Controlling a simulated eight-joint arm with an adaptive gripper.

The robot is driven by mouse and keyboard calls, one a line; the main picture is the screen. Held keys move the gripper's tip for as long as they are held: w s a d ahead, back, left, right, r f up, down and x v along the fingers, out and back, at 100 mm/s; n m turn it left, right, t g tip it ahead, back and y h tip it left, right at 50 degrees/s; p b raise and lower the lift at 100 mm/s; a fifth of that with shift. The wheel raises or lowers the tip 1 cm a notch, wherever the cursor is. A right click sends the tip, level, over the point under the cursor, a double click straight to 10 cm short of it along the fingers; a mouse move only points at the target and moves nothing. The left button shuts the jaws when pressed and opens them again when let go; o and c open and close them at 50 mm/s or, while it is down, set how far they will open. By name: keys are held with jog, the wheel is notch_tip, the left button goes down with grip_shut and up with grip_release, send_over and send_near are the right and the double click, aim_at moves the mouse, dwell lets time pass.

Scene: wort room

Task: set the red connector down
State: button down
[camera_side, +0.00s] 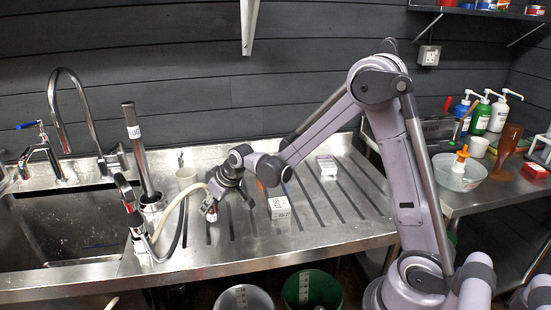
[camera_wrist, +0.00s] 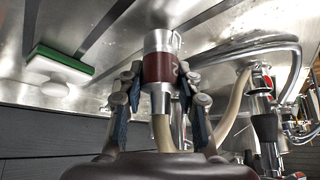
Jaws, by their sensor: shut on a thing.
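The red connector (camera_wrist: 159,68) is a metal cylinder with a dark red band bearing a pale mark. A cream hose (camera_wrist: 163,130) runs from its end. My gripper (camera_wrist: 160,88) is shut on it, with a finger on each side of the band. In the side view my gripper (camera_side: 211,200) points down over the left part of the grooved steel drainboard (camera_side: 340,208). The connector (camera_side: 210,214) shows small below the fingers, and the cream hose (camera_side: 177,205) arcs left from it. I cannot tell whether the connector touches the drainboard.
A white box (camera_side: 279,207) stands right of my gripper, another (camera_side: 327,166) farther back. The sink (camera_side: 75,225) and a metal tube fitting (camera_side: 150,203) lie left. The wrist view shows a green-and-white sponge (camera_wrist: 60,65). The drainboard's right side is clear.

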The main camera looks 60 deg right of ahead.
jog(key=shift+f, duration=0.8)
jog(key=c, duration=0.9)
grip_release()
jog(key=shift+o, duration=0.2)
